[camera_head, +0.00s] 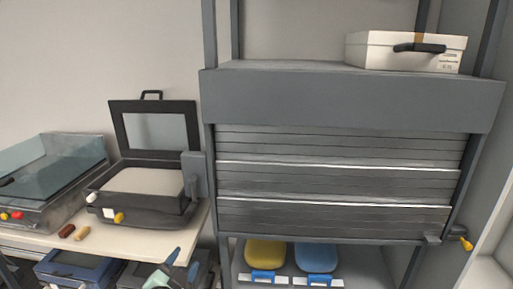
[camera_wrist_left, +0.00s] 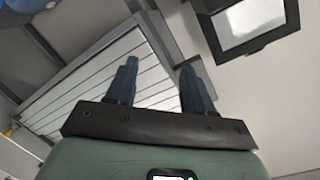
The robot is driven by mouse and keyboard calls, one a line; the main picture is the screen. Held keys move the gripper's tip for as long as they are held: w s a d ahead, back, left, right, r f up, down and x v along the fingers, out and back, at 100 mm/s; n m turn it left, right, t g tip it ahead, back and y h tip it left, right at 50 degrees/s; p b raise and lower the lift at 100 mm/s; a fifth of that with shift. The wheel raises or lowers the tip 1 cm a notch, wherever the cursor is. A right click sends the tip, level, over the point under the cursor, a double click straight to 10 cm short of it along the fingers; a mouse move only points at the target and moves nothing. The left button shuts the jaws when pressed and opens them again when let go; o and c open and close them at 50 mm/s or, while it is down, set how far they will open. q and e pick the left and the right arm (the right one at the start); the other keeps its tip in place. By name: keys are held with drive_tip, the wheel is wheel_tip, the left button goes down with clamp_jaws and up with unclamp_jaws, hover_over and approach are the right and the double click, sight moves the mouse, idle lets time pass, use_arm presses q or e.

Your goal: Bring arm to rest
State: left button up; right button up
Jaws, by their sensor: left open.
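My left gripper (camera_head: 182,264) shows at the bottom of the head view, low in front of the table edge and left of the cabinet. Its two dark blue fingers are apart, with nothing between them. In the left wrist view the same gripper (camera_wrist_left: 158,75) is open and empty, its fingers pointing toward a slatted shutter and a pale wall. The pale green wrist housing fills the bottom of that view. My right gripper is in neither view.
A grey cabinet with a closed slatted shutter (camera_head: 335,180) fills the right side; a white box (camera_head: 405,52) sits on top. A machine with a raised framed lid (camera_head: 155,130) and a clear-covered machine (camera_head: 50,180) stand on the table (camera_head: 120,235). Yellow (camera_head: 265,253) and blue (camera_head: 316,257) items sit below the shutter.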

use_arm(q)
drive_tip(key=s+d+f+n+g+p, duration=0.25)
drive_tip(key=s+f+g, duration=0.3)
drive_tip(key=f, duration=0.95)
drive_tip(key=s+d+f+n+g+p, duration=0.15)
drive_tip(key=s+f+n+g, duration=0.35)
drive_tip(key=f, duration=1)
drive_tip(key=s+d+f+n+g+h+p, duration=0.1)
drive_tip(key=s+f, duration=0.4)
drive_tip(key=s, duration=0.7)
drive_tip(key=s+d+f+n+g+h+p, duration=0.1)
drive_tip(key=s+d+f+n+g+p, duration=0.2)
drive_tip(key=s, duration=0.9)
wheel_tip(320, 180, down, 2)
drive_tip(key=d+n+g, duration=0.1)
drive_tip(key=g, duration=0.1)
drive_tip(key=shift+s+f+g+h, duration=0.15)
drive_tip(key=shift+s+g+h, duration=0.05)
drive_tip(key=shift+g+h, duration=0.2)
drive_tip(key=shift+w+d, duration=0.1)
